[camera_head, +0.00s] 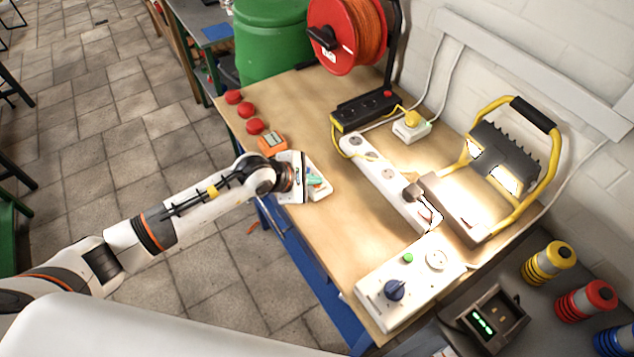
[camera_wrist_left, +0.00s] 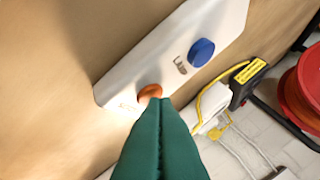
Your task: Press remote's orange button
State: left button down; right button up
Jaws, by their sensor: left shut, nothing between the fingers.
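The remote is a white box with an orange button (camera_wrist_left: 149,92) and a larger blue button (camera_wrist_left: 201,52). In the left wrist view, the remote (camera_wrist_left: 125,86) lies on the tan tabletop. In the head view, only part of the remote (camera_head: 320,193) shows beside my left gripper (camera_head: 315,181), which hides the orange button there. My left gripper is shut and empty. Its green fingertips (camera_wrist_left: 160,101) overlap the lower right edge of the orange button in the left wrist view. I cannot tell whether they touch it. My right gripper is not in view.
An orange device (camera_head: 271,143) and red round items (camera_head: 255,126) lie on the workbench (camera_head: 300,110) beyond the gripper. A white power strip (camera_head: 380,178), a work lamp (camera_head: 505,158) and a control box (camera_head: 412,280) stand to the right. A red cable reel (camera_head: 331,40) stands behind.

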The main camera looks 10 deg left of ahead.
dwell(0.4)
pick_arm(q)
jog(key=shift+r+p, duration=0.5)
jog(key=shift+r, duration=0.3)
jog(key=shift+r+p, duration=1.5)
jog(key=shift+r, duration=1)
